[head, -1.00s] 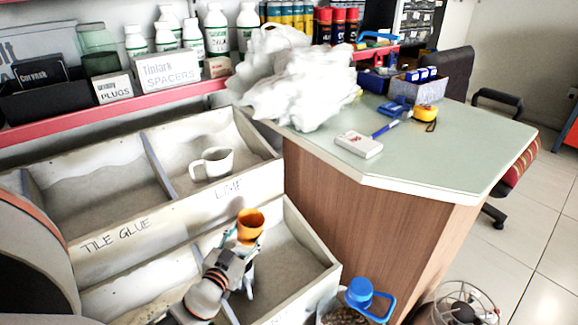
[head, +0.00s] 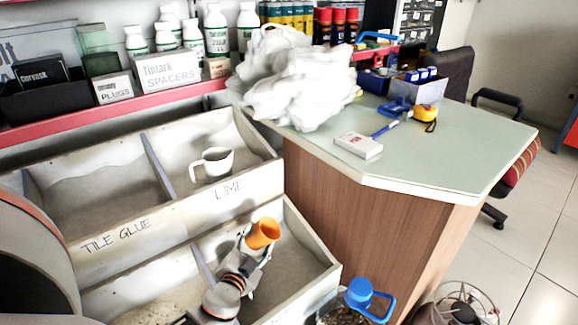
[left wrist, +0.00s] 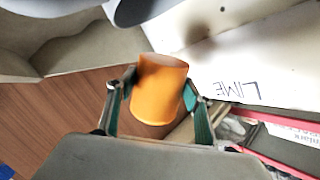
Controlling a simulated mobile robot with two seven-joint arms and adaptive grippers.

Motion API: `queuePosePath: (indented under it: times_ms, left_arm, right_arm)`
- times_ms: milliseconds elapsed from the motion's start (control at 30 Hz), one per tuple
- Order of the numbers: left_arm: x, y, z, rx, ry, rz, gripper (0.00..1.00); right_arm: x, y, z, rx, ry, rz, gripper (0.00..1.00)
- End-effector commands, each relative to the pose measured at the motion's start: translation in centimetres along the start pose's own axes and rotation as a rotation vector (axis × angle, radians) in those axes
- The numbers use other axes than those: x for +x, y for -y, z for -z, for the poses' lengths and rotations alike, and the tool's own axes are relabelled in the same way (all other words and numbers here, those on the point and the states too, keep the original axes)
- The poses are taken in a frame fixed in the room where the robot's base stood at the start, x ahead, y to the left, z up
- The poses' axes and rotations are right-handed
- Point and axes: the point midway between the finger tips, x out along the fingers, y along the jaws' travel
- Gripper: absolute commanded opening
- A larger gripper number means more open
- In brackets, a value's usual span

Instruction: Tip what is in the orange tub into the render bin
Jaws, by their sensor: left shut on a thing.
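The orange tub (head: 261,235) is held in my left gripper (head: 256,243) above the lower right bin (head: 312,279). The tub is tilted, with its mouth turned to the right in the head view. No contents can be made out. In the left wrist view the tub (left wrist: 158,92) sits between the two fingers, which press its sides. The lower right bin holds pale grey powder. Its front label is mostly cut off or hidden, so I cannot read whether it says render. My right gripper is not in view.
Upper bins marked TILE GLUE (head: 116,236) and LIME (head: 229,190) stand behind; a white scoop (head: 213,163) lies in the lime. A counter (head: 430,150) is at right. A blue-handled container (head: 366,297) stands beside the lower bin's front right corner.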

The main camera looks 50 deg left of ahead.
Motion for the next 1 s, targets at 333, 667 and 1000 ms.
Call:
queuePosePath:
  times_ms: [333,667,1000]
  left_arm:
    - [0.2,-0.5,-0.2,0.17,0.031,0.007,0.28]
    - [0.3,-0.9,-0.6,0.333,0.062,0.014,0.28]
    - [0.5,-1.6,-0.8,0.5,0.092,0.021,0.28]
  right_arm:
    - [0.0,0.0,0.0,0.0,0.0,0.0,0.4]
    - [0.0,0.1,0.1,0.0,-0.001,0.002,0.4]
    - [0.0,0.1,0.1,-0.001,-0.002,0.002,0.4]
